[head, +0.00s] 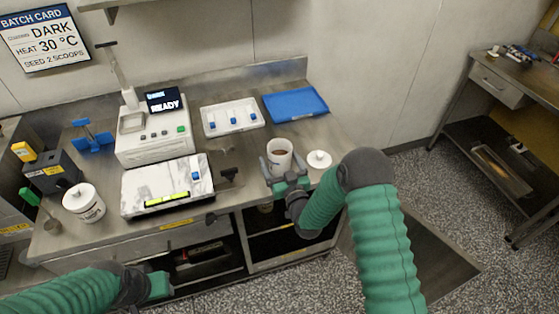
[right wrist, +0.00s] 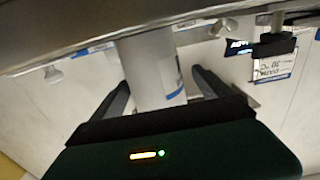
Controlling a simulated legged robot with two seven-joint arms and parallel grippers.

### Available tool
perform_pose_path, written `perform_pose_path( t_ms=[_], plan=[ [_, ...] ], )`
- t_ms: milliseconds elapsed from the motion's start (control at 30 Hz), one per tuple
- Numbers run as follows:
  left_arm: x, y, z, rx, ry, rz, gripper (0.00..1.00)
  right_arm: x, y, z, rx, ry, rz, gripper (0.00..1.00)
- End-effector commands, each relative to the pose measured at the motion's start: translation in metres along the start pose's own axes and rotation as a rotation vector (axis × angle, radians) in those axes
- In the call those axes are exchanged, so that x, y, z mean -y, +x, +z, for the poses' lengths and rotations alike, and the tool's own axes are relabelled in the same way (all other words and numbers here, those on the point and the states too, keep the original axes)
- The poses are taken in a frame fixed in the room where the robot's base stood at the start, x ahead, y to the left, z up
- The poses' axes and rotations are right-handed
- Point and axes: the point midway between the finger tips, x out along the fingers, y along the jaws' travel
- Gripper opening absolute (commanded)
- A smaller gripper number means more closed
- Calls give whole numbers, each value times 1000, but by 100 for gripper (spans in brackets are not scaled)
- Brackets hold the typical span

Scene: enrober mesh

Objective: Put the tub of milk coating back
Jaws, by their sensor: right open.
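An open white tub (head: 280,152) with brown contents stands upright near the right front of the steel bench. My right gripper (head: 279,164) is open, with a finger on each side of this tub. In the right wrist view the tub (right wrist: 152,70) is between the spread fingers (right wrist: 160,85), with gaps beside it. A white knobbed lid (head: 318,159) lies on the bench just right of the tub. A second white tub (head: 84,204), lidded, stands at the left front; its label is too small to read. My left gripper (head: 160,286) is low in front of the bench; its fingers are unclear.
A white machine (head: 152,135) reading READY stands behind a marble slab (head: 165,188). A white tray (head: 232,118) with blue pieces and a blue mat (head: 296,103) lie behind the tub. A batch card (head: 43,38) reading DARK hangs on the wall. A side table (head: 515,80) stands right.

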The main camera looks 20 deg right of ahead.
Motion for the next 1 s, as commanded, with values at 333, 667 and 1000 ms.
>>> perform_pose_path(
  t_ms=[333,667,1000],
  plan=[
    [0,6,1,0,0,0,36,0,-50,2,4,0,0,88],
    [0,13,3,0,0,0,36,0,-116,1,3,-1,0,88],
    [0,13,3,0,0,0,36,6,-129,20,498,-60,-53,88]
  ],
)
